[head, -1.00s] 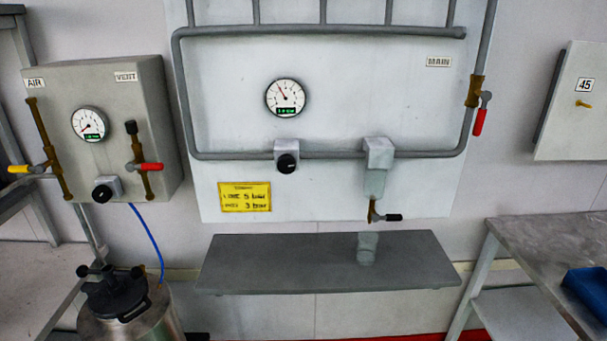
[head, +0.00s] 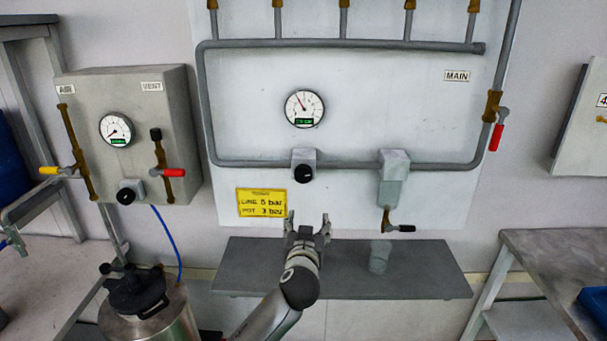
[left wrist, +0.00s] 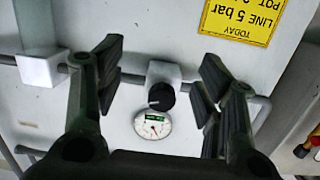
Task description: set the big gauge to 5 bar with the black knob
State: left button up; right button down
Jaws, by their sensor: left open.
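The big gauge (head: 304,108) is a round white dial with a green digital readout on the large white panel. Its needle points up and slightly left; the readout is too small to read. The black knob (head: 303,173) sits on a grey block on the pipe below it. My left gripper (head: 307,222) is open and empty, below the knob and in front of the panel. In the left wrist view, upside down, the knob (left wrist: 161,97) and gauge (left wrist: 153,123) show between the open fingers (left wrist: 160,75), apart from them. My right gripper is not in view.
A yellow note (head: 262,203) reading line 5 bar is left of my gripper. A grey shelf (head: 420,283) holds a translucent cup (head: 380,257). A black-handled tap (head: 398,227) hangs at right. A smaller gauge box (head: 130,85) and metal pot (head: 150,320) stand left.

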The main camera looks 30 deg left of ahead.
pick_arm(q)
jog(key=n+y, duration=0.2)
send_near(303, 178)
jog(key=shift+t, duration=0.3)
jog(key=p+x, duration=0.3)
jog(key=x, duration=0.6)
jog(key=shift+a+f, duration=0.1)
jog(key=shift+a, duration=0.05)
jog(key=shift+w+a+f+p, duration=0.1)
jog(key=shift+w+a+p, duration=0.25)
jog(key=shift+w, duration=0.2)
jog(key=shift+d+h, duration=0.1)
jog(key=shift+h, duration=0.3)
jog(key=c, duration=1)
jog(key=shift+m, duration=0.3)
